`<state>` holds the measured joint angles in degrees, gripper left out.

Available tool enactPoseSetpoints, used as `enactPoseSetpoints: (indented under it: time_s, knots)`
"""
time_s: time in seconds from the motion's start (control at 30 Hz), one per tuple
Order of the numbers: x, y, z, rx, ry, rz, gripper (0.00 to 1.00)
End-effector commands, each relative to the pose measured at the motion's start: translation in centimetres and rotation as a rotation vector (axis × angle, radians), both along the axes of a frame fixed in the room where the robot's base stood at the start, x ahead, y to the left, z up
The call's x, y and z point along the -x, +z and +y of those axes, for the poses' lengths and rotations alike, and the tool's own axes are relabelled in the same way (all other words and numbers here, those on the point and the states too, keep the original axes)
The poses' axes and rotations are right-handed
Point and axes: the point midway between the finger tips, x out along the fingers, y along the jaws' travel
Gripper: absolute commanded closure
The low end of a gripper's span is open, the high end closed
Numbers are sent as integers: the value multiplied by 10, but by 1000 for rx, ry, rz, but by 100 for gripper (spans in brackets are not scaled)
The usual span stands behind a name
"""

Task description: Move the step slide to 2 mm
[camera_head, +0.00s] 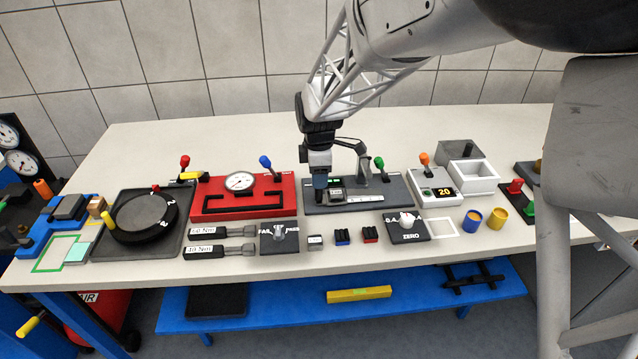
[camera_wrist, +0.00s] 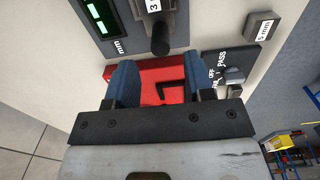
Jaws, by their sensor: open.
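The dark grey sliding-jack fixture (camera_head: 402,199) sits at the middle of the bench, with a pale scale strip (camera_head: 365,197) and a small grey slide block (camera_head: 335,195) on its left half. In the wrist view a grey block with a white "3" label (camera_wrist: 153,6) and a black knob (camera_wrist: 160,40) stands just beyond my fingertips; it appears to be the step slide. My gripper (camera_head: 320,188) is over the left end of the fixture, pointing down. In the wrist view my gripper (camera_wrist: 163,78) has its blue fingers apart with nothing between them. A green-lit display marked mm (camera_wrist: 98,14) is beside the block.
The red gauge panel (camera_head: 242,207) lies just left, with a blue-knobbed lever (camera_head: 266,162). A green-knobbed lever (camera_head: 379,163) rises behind the fixture. In front are the FAIL/PASS switch (camera_head: 280,236), a 5 mm block (camera_wrist: 258,26) and the ZERO dial (camera_head: 407,222).

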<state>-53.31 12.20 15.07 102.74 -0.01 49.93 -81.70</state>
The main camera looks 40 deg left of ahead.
Motion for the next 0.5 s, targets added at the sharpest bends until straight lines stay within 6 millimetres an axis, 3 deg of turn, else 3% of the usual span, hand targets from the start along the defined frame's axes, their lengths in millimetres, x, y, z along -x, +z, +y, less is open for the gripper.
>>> enactPoseSetpoints:
  time_s: [0.2,0.5]
  knots:
    - [0,19,0,0,0,0,52]
    - [0,22,0,1,0,1,52]
